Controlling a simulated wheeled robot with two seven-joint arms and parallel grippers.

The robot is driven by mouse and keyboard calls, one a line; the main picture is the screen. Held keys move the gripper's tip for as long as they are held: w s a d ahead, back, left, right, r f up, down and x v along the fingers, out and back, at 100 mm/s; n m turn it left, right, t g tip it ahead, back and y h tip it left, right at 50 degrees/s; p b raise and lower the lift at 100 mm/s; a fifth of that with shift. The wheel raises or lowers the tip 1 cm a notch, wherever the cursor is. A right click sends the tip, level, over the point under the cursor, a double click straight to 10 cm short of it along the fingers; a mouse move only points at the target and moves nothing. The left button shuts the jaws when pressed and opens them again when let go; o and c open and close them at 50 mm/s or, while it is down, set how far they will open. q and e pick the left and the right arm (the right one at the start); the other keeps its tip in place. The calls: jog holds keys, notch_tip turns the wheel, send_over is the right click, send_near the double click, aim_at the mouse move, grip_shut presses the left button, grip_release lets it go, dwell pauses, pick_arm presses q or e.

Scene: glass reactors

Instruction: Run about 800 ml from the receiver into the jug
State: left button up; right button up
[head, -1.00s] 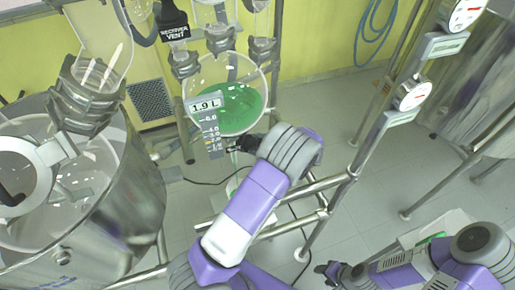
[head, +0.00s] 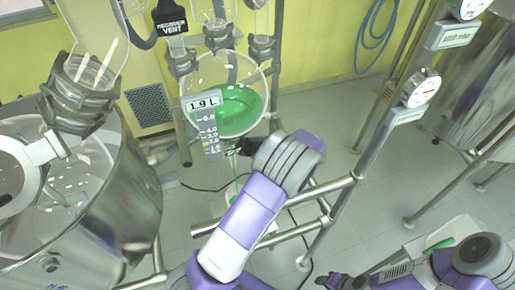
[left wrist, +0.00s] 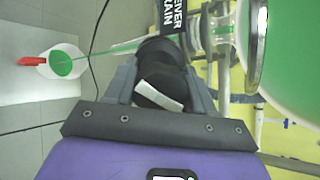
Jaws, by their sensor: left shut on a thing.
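The receiver (head: 228,75) is a round glass vessel with green liquid in its lower part; its readout (head: 203,103) says 1.9 L. My left gripper (head: 246,147) is at its drain, just below the vessel. In the left wrist view my left gripper (left wrist: 162,88) is shut on the black drain valve handle (left wrist: 160,58). A thin green stream (left wrist: 110,49) runs from the drain outlet into the white jug (left wrist: 72,50), which has a red handle and green liquid inside. My right gripper (head: 330,281) is low in the head view, too small to read.
A large steel-and-glass vessel (head: 140,215) stands at the left. Metal rails (head: 340,205) with gauges (head: 421,87) stand right of the receiver. A cable (head: 205,184) lies on the floor.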

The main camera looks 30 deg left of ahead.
pick_arm(q)
jog(key=o, duration=1)
jog(key=v, duration=0.7)
jog(key=shift+d+r, duration=0.15)
jog(key=shift+d, duration=0.1)
